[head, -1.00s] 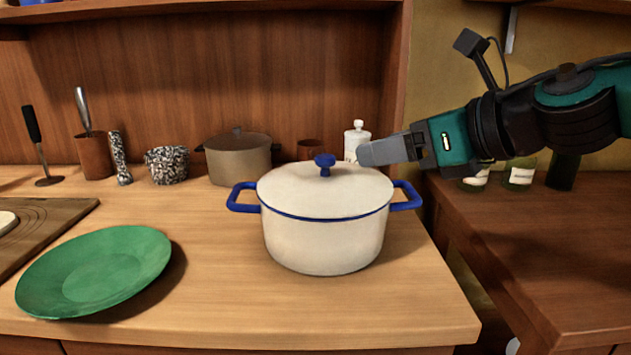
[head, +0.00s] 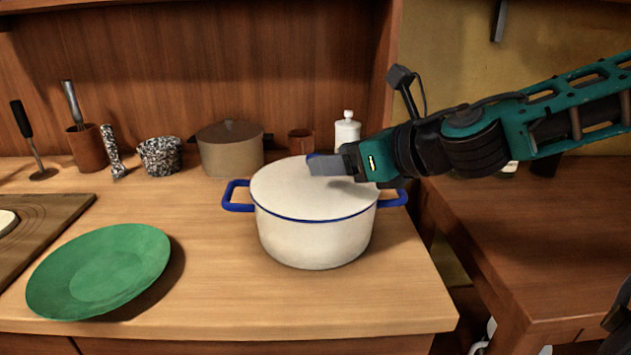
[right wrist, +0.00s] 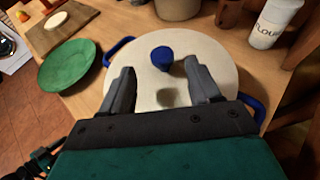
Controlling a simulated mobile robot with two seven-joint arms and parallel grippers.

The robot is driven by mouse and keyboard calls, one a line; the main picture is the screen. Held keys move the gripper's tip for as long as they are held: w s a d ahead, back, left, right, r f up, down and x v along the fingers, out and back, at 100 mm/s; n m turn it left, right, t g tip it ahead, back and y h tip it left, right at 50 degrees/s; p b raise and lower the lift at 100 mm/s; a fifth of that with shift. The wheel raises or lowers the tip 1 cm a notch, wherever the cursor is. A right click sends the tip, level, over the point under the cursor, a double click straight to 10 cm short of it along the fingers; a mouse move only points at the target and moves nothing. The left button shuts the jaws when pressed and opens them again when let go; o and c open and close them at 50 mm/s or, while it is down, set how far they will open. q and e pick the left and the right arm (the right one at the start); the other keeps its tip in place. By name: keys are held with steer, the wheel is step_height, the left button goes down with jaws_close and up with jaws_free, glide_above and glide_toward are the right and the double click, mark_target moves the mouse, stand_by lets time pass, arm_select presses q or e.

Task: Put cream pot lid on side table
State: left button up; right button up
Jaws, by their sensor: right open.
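The cream pot lid (head: 285,190) with its blue rim sits on the cream pot (head: 315,240), which stands on the wooden counter. My right gripper (head: 318,164) is over the lid and hides most of its blue knob. In the right wrist view the right gripper (right wrist: 153,80) is open, and the blue knob (right wrist: 162,58) shows just beyond and between its fingertips, not gripped. The lid (right wrist: 205,58) also shows there. The dark wooden side table (head: 530,240) stands to the right of the counter.
A green plate (head: 100,270) lies left of the pot. A brown pot (head: 230,150), a speckled bowl (head: 160,157) and a white bottle (head: 347,132) stand behind. The front of the side table is bare; a gap separates it from the counter.

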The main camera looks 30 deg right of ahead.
steer(key=shift+r+b+x, duration=0.2)
steer(key=shift+b+x, duration=0.6)
steer(key=shift+x, duration=2)
steer(key=shift+w+d, duration=0.1)
steer(key=shift+d, duration=0.05)
jaws_close()
